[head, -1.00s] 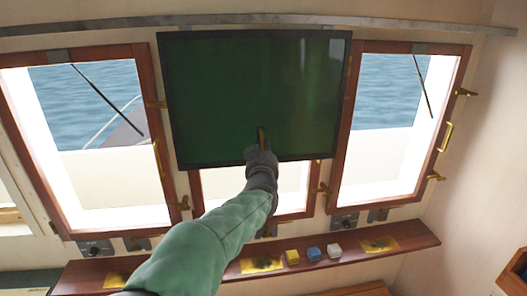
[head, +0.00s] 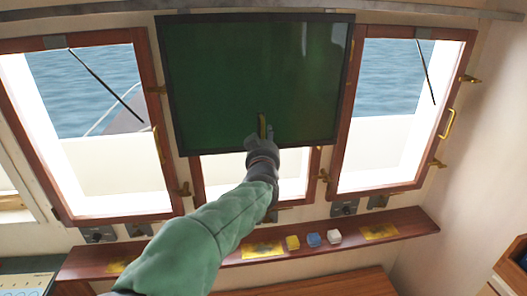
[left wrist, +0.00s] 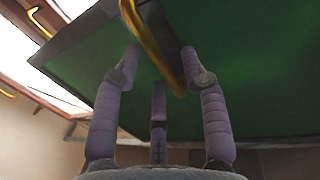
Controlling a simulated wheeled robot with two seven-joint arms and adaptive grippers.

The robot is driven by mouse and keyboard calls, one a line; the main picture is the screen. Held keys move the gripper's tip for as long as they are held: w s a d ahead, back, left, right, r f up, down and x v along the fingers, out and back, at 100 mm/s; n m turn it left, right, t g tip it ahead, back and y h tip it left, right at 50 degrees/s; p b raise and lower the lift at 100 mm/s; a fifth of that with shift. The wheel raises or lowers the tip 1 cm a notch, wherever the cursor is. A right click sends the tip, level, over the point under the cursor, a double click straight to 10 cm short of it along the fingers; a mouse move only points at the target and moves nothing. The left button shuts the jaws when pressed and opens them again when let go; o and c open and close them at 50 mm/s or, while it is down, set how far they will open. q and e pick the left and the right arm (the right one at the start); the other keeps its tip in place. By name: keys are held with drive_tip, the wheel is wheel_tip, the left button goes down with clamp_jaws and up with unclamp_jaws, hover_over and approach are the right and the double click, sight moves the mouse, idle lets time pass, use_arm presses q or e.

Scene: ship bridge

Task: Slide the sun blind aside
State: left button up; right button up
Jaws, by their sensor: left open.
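The sun blind (head: 255,80) is a dark green panel with a black frame. It hangs from the rail in front of the middle window and covers its upper part. A brass handle (head: 262,126) stands upright near the blind's lower middle. My left gripper (head: 260,143) is at the handle's lower end, with its arm in a green sleeve. In the left wrist view the blind (left wrist: 250,90) fills the background. There the brass handle (left wrist: 150,40) reaches down between the spread fingers of my left gripper (left wrist: 160,60). Whether the fingers touch it is unclear. My right gripper is out of view.
A grey rail (head: 400,14) runs above the windows. The left window (head: 100,140) and right window (head: 400,120) have wooden frames with brass latches. Below is a wooden shelf (head: 200,255) with yellow, blue and white blocks (head: 313,240).

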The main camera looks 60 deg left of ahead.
use_arm(q)
drive_tip(key=v, duration=1)
idle(0.3)
